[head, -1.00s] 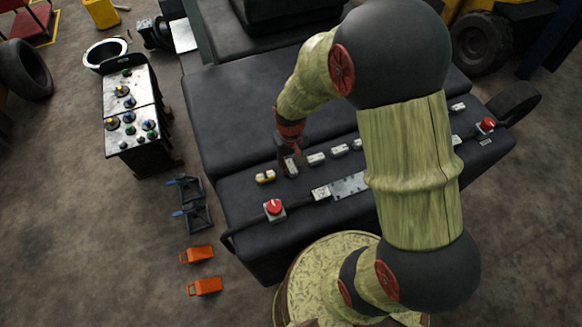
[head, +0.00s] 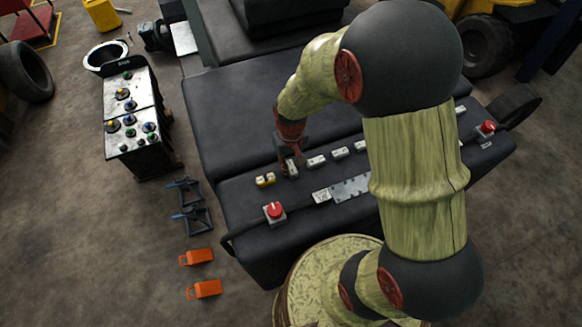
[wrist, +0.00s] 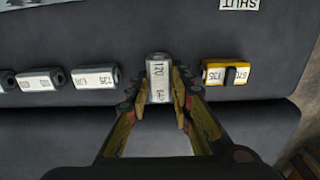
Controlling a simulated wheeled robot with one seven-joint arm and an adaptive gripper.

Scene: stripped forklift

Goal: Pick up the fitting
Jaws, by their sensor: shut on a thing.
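The fitting (wrist: 160,78) is a small pale grey block with a white label that reads "120". In the wrist view it sits between the two fingers of my gripper (wrist: 163,100), which is shut on it. In the head view my gripper (head: 289,163) is at the row of blocks on the dark forklift body (head: 235,200), and the fitting (head: 292,170) shows at the fingertips. I cannot tell whether it still touches the surface.
A yellow block (wrist: 227,74) is right of the gripper in the wrist view. Grey labelled blocks (wrist: 97,78) stand to its left. A red knob (head: 274,211) and a metal plate (head: 351,187) lie nearer in the head view. A control box (head: 133,115) stands at left.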

